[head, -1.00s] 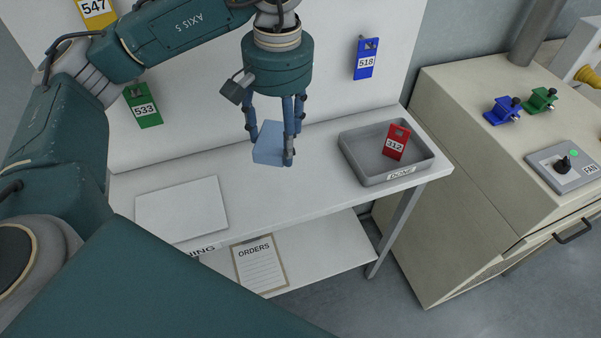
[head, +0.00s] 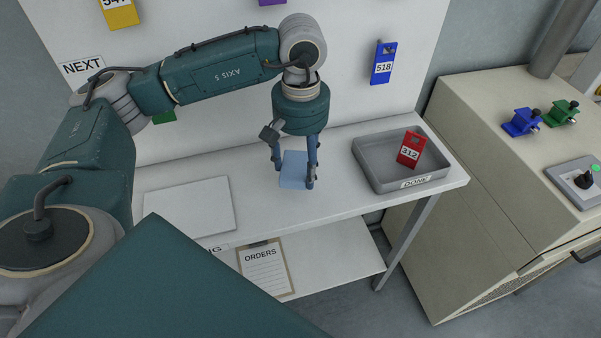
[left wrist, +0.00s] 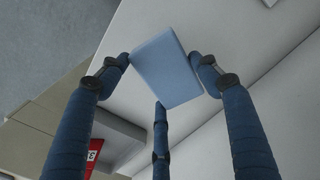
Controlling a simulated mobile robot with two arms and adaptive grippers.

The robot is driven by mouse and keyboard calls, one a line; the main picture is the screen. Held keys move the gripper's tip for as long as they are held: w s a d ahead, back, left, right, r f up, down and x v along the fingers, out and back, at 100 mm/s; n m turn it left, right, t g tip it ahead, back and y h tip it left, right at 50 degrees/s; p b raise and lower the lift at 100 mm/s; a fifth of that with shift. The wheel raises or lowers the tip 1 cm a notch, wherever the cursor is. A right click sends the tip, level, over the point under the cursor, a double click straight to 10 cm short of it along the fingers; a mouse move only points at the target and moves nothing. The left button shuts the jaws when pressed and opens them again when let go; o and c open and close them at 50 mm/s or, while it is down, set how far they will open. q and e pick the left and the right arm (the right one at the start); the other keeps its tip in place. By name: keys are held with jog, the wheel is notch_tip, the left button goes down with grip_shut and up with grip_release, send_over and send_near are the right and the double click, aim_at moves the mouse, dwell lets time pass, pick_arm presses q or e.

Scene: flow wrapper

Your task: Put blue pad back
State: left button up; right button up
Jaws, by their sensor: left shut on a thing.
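The blue pad (head: 294,170) is a light blue block between the fingers of my left gripper (head: 295,176), over the white table. My left gripper is shut on it. In the left wrist view the blue pad (left wrist: 166,69) is held between the fingertips, and the table surface shows beyond it. I cannot tell whether the pad touches the table. My right gripper is not in view.
A grey DONE tray (head: 372,174) with a red 312 tag (head: 411,149) stands right of the gripper. A flat white plate (head: 188,207) lies to the left on the table (head: 255,205). A blue 518 tag (head: 383,63) hangs on the back board.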

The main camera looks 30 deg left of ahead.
aim_at(301, 176)
pick_arm(q)
notch_tip(301, 176, down, 4)
jog(key=shift+f+p, duration=0.1)
jog(key=shift+p, duration=0.3)
jog(key=shift+f, duration=0.15)
jog(key=o, duration=0.6)
jog(key=shift+f, duration=0.15)
jog(key=o, duration=0.4)
